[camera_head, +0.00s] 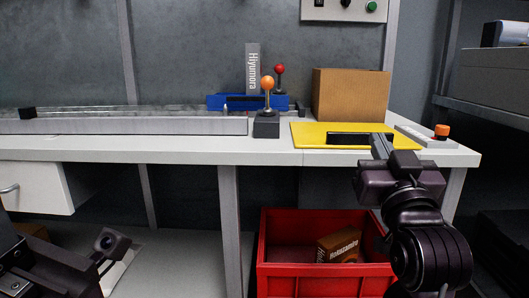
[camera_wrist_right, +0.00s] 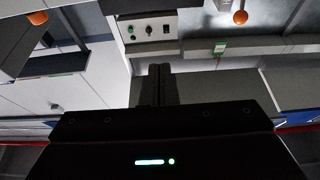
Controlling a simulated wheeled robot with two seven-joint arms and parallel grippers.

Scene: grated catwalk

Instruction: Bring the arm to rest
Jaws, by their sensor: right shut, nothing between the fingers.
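My right gripper (camera_head: 381,147) is raised at the right of the head view, in front of the worktable's edge. Its fingers point up and away, and overlap the yellow mat in the picture. In the right wrist view the two fingers of the right gripper (camera_wrist_right: 156,84) are together with nothing between them. My right arm comes up from the lower right, in front of the red crate's right side. Dark parts of my left arm (camera_head: 45,265) show at the lower left; its fingers cannot be made out.
The worktable (camera_head: 190,152) holds a yellow mat (camera_head: 305,132), a cardboard box (camera_head: 350,95), an orange-knobbed joystick (camera_head: 267,124), a blue tray (camera_head: 215,101) and an orange button (camera_head: 441,131). A red crate (camera_head: 310,284) below contains a brown box (camera_head: 340,246). A shelf (camera_head: 497,113) stands right.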

